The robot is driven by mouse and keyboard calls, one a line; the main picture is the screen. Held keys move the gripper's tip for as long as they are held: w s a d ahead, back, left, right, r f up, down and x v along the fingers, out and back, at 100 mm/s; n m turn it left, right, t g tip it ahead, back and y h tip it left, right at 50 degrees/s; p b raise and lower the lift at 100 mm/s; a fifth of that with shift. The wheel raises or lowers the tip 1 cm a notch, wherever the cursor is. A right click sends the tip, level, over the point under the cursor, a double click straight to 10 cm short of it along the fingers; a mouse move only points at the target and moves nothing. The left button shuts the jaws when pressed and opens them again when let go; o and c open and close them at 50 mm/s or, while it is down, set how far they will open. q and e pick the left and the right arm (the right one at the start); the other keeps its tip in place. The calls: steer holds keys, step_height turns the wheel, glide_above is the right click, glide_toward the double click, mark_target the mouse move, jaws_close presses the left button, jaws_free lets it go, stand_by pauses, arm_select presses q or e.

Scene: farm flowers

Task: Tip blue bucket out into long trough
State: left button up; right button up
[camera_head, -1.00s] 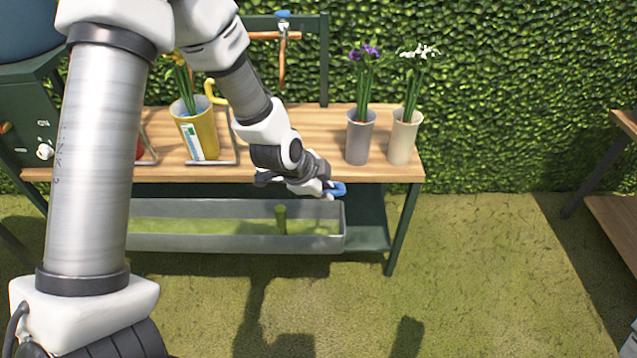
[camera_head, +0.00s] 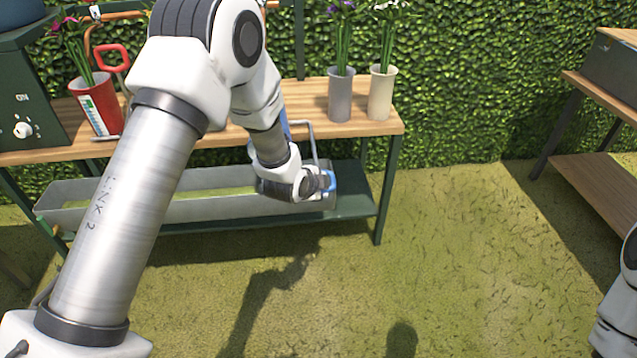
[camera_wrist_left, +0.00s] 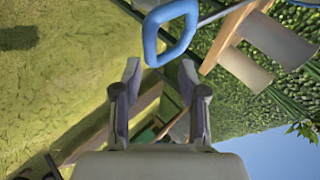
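My left arm comes in from the left and crosses in front of the bench. My left gripper (camera_wrist_left: 161,66) is open in the left wrist view, with a gap between its fingers. A blue loop handle (camera_wrist_left: 150,45) is just beyond the fingertips, and the fingers are not closed on it. In the head view the blue handle (camera_head: 328,181) shows by the wrist, at the trough's right end. A blue sliver (camera_head: 286,126), likely the blue bucket, shows behind my arm; its pose and contents are hidden. The long grey trough (camera_head: 205,209) lies below the bench top.
A red bucket (camera_head: 97,105) with flowers stands on the wooden bench (camera_head: 235,135) at left. A grey vase (camera_head: 341,96) and a cream vase (camera_head: 381,95) stand at its right end. Another bench (camera_head: 590,185) is at far right. The grass between is clear.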

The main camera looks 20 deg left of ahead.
arm_select(q)
steer(key=shift+w, duration=0.1)
steer(key=v, duration=1.2)
steer(key=shift+f, duration=0.15)
